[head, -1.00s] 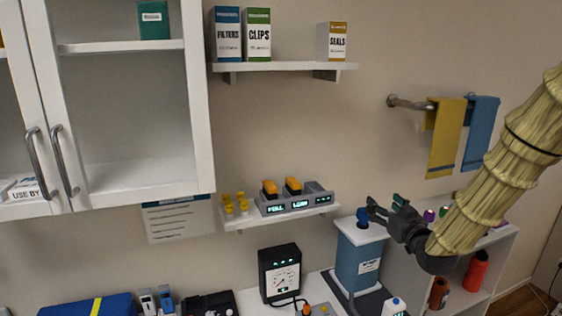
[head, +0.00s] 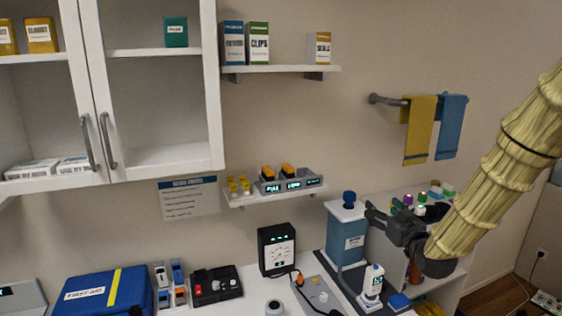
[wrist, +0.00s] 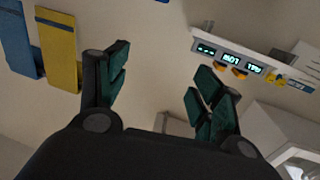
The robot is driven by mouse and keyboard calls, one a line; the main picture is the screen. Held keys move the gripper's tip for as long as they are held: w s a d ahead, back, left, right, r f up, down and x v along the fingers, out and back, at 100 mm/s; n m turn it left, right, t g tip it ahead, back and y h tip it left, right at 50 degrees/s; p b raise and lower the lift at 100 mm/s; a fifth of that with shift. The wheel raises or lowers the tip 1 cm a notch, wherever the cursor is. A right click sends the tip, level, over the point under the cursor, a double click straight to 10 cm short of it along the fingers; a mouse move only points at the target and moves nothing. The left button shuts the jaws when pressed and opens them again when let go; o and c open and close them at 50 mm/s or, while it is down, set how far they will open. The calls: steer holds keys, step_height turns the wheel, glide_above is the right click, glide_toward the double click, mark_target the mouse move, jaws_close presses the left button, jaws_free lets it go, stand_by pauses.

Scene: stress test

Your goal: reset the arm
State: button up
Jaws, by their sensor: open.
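My gripper (head: 377,215) is at the right of the head view, at the end of my pale ribbed arm. Its jaws point left, near the blue canister with a white top (head: 346,242). In the wrist view my gripper (wrist: 160,85) has its two dark fingers spread wide apart, with nothing between them but wall. It is open and empty.
A shelf (head: 274,192) with a lit charging unit is left of my gripper. Towels (head: 419,130) hang behind. A white bottle (head: 373,282), a gauge box (head: 277,250) and a first aid case (head: 105,292) stand on the counter. Glass cabinets (head: 160,85) are upper left.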

steer(key=s+a+f+g+h, duration=0.15)
steer(key=s+f, duration=0.25)
steer(key=f, duration=0.5)
steer(key=s+a+f+m+g, duration=0.1)
steer(key=s+f+g, duration=0.25)
steer(key=f, duration=0.65)
steer(key=s+a+f+g, duration=0.15)
steer(key=s+f, duration=0.25)
steer(key=f, duration=0.5)
steer(key=s+a+f+m+g+h, duration=0.15)
steer(key=s+f+g, duration=0.45)
steer(key=s+f, duration=1.1)
steer(key=s+a+f+g, duration=0.1)
steer(key=s+f+g, duration=0.15)
steer(key=s, duration=0.85)
steer(key=s+f+g, duration=0.2)
steer(key=s+g, duration=0.1)
steer(key=s, duration=0.9)
step_height(320, 180, down, 10)
steer(key=w+b, duration=0.1)
steer(key=b, duration=0.9)
steer(key=shift+f+t, duration=0.15)
steer(key=shift+t, duration=0.15)
